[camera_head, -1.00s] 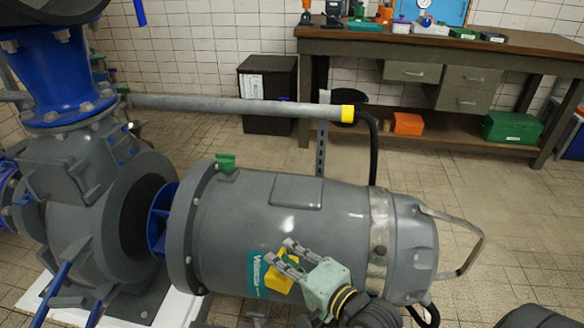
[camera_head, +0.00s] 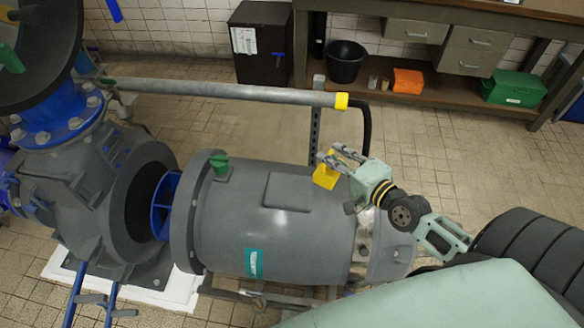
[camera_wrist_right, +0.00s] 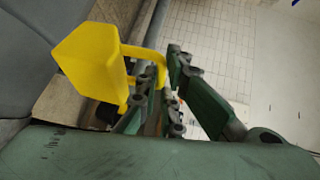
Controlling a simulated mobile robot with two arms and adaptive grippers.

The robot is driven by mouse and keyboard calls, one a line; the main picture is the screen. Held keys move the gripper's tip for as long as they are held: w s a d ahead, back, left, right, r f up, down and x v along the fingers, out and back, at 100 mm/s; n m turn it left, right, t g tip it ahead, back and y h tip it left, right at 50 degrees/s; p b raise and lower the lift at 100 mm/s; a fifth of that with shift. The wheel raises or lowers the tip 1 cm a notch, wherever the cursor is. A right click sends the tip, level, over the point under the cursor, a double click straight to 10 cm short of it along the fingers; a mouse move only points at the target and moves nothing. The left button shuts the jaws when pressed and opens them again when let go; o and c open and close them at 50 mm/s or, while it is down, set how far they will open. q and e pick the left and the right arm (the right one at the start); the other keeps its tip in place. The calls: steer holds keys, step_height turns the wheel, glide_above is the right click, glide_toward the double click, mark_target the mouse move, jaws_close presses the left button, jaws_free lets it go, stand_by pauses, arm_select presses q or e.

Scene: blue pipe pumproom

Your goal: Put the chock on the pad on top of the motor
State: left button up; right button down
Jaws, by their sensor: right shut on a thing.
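The yellow chock (camera_head: 325,177) is in my right gripper (camera_head: 335,157), at the upper right of the motor body in the head view. In the wrist view the chock (camera_wrist_right: 92,62) has a loop handle, and the fingers of my right gripper (camera_wrist_right: 168,68) are at this handle. The grey motor (camera_head: 285,230) lies on its side. The pad (camera_head: 288,192) is a flat, raised grey rectangle on top of it, clear of objects. The chock is to the right of the pad; its height above the motor is hard to tell. My left gripper is not in view.
A grey pipe (camera_head: 225,92) with a yellow end runs behind the motor. A green fitting (camera_head: 219,165) stands up left of the pad. The blue and grey pump (camera_head: 100,190) is at the left. A workbench (camera_head: 420,70) stands at the back, with open floor before it.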

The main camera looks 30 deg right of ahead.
steer(key=shift+w+r, duration=0.2)
steer(key=w+a+f, duration=0.8)
steer(key=f, duration=0.2)
steer(key=shift+f+b, duration=0.3)
steer(key=shift+b, duration=0.1)
steer(key=c, duration=1.9)
jaws_free()
steer(key=shift+s+f, duration=0.1)
